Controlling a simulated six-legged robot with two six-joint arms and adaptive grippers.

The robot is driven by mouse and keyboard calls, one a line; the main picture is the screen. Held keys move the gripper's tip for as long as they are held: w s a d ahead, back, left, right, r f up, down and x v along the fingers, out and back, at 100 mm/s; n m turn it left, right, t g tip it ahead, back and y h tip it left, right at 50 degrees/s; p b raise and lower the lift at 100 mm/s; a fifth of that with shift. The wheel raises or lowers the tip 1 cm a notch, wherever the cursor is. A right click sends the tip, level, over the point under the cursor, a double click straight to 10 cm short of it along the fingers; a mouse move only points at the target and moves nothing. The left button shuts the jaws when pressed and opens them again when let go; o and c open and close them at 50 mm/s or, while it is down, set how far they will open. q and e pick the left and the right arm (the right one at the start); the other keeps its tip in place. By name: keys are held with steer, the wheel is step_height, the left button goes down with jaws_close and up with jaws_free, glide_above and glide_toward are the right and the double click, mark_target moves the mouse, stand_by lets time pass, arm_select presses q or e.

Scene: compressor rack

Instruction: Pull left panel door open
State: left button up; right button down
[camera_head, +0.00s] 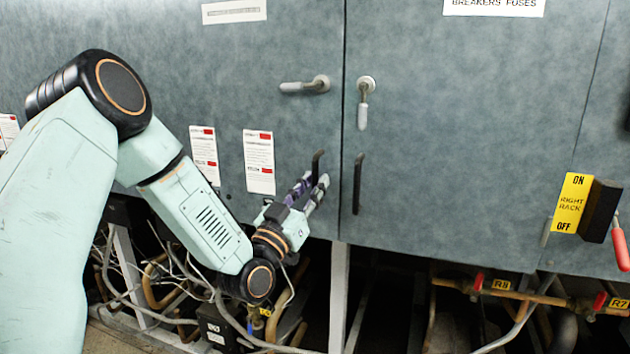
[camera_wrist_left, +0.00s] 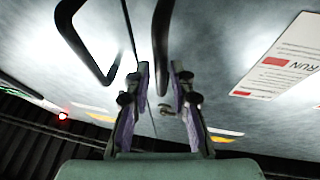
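The left panel door (camera_head: 270,130) is a grey-blue sheet, flush with the right door at the seam. Its black bar handle (camera_head: 318,160) is at the lower right corner. My left gripper (camera_head: 311,186) is at this handle, its purple-and-grey fingers pointing up. In the left wrist view, the two fingers (camera_wrist_left: 160,80) stand apart, with the lower end of the handle (camera_wrist_left: 160,40) between their tips. I see a gap, but contact is unclear. The left door's latch lever (camera_head: 305,86) lies horizontal. My right gripper is not in view.
The right door (camera_head: 470,130) has its own black handle (camera_head: 358,184), close to my left gripper, and a latch lever (camera_head: 364,102) pointing down. A yellow ON/OFF sign (camera_head: 572,203) is at the right. Pipes and cables (camera_head: 160,290) crowd the space below the doors.

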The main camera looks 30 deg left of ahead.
arm_select(q)
steer(key=shift+w+a+r, duration=0.1)
steer(key=shift+w+a, duration=0.2)
steer(key=shift+w, duration=0.4)
steer(key=shift+w+d, duration=0.2)
steer(key=shift+d, duration=0.2)
steer(key=shift+s, duration=0.15)
steer(key=shift+c, duration=1.1)
steer(key=shift+s+a, duration=0.1)
steer(key=shift+a, duration=0.2)
jaws_close()
steer(key=shift+d, duration=0.2)
